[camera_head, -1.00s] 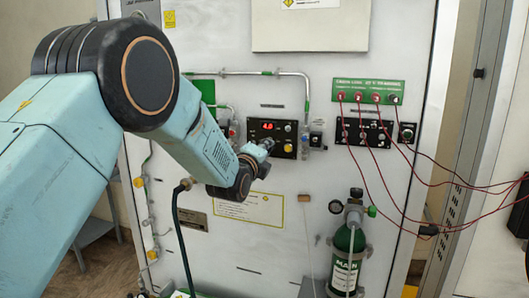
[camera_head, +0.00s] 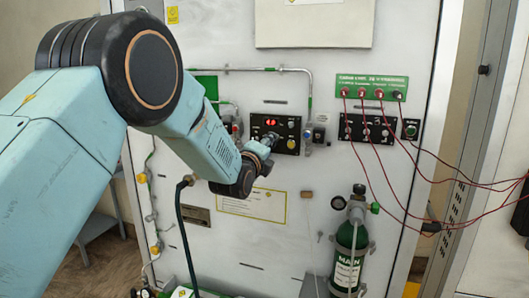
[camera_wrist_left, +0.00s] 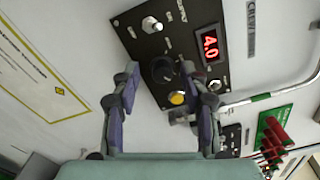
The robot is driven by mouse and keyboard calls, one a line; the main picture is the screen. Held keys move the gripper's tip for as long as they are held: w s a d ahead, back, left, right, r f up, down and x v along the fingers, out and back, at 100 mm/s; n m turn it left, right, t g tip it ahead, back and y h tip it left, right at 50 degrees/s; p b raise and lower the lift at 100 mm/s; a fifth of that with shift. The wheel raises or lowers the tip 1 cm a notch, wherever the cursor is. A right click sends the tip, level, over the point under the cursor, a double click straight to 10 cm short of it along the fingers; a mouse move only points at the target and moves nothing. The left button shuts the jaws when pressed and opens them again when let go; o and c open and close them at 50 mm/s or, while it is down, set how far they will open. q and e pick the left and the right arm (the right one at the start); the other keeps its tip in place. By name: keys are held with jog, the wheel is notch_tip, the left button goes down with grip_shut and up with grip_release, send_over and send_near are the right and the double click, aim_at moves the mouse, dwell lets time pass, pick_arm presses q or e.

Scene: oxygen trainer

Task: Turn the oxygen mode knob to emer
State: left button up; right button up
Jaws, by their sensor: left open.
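The black oxygen panel (camera_head: 283,122) with a red lit display is on the white wall in the head view. In the left wrist view the panel (camera_wrist_left: 139,41) shows tilted, its display (camera_wrist_left: 210,47) reading 4.0. A dark round knob (camera_wrist_left: 162,70) on it lies between the fingertips of my left gripper (camera_wrist_left: 160,76). The fingers are open, one on each side of the knob; I cannot tell whether they touch it. The panel's small lettering and the knob's setting are not readable. In the head view my left gripper (camera_head: 266,143) is at the panel's lower left. My right gripper does not show.
A pale switch (camera_wrist_left: 151,25), another (camera_wrist_left: 214,86) and a yellow button (camera_wrist_left: 177,98) sit close around the knob. A pipe (camera_head: 262,69) runs above the panel. A green cylinder (camera_head: 349,256) stands lower right. Red leads (camera_head: 440,181) hang at right.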

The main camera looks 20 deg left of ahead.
pick_arm(q)
jog(key=s, duration=1.2)
jog(key=shift+a, duration=0.15)
jog(key=s+f+n+g+b, duration=0.1)
jog(key=s+f+n+g, duration=0.2)
jog(key=s+f+n, duration=0.5)
jog(key=s+f+n+g+b, duration=0.1)
jog(key=s+f+n+g, duration=0.2)
jog(key=f, duration=0.8)
jog(key=s+f+n+g, duration=0.3)
jog(key=s+f+n, duration=0.1)
jog(key=f+n, duration=0.5)
jog(key=s+f+n+g+b, duration=0.1)
jog(key=s+f+g, duration=0.3)
jog(key=s+f, duration=0.7)
jog(key=s+f+n+g+b, duration=0.2)
jog(key=s+f+g, duration=0.3)
jog(key=s+f, duration=0.6)
jog(key=s+b, duration=0.1)
jog(key=s, duration=0.7)
jog(key=shift+s+a+y+b, duration=0.2)
jog(key=shift+y+b, duration=0.1)
jog(key=shift+b, duration=0.1)
